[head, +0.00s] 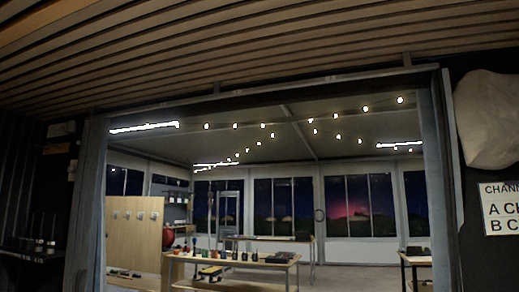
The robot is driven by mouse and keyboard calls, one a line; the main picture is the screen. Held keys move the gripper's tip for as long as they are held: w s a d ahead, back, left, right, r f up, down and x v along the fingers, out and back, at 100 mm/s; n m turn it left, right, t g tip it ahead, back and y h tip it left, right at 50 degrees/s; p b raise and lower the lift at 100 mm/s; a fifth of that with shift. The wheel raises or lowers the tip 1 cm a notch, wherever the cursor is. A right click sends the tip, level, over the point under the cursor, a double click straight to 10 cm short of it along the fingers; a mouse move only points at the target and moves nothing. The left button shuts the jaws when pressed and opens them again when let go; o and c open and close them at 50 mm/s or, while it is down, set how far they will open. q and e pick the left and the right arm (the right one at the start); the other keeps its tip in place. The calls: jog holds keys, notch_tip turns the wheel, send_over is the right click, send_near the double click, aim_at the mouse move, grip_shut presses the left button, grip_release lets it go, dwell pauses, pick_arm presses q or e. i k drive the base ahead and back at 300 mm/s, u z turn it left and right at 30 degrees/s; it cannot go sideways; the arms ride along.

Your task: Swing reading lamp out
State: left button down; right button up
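I cannot make out a reading lamp in the head view. Small fixtures (60,130) on the dark wall at the far left are too dim to identify. Neither of my grippers nor my arms shows in this view.
A wide framed opening (94,200) looks onto a lit room. Inside stand a wooden table (232,264) with several small items, a panel with hooks (134,232) and another table (416,260). A pale bulky shape (488,118) and a sign (502,208) are at right; slats (230,45) cover the ceiling.

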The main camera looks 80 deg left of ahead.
aim_at(71, 128)
jog(key=u, duration=3.75)
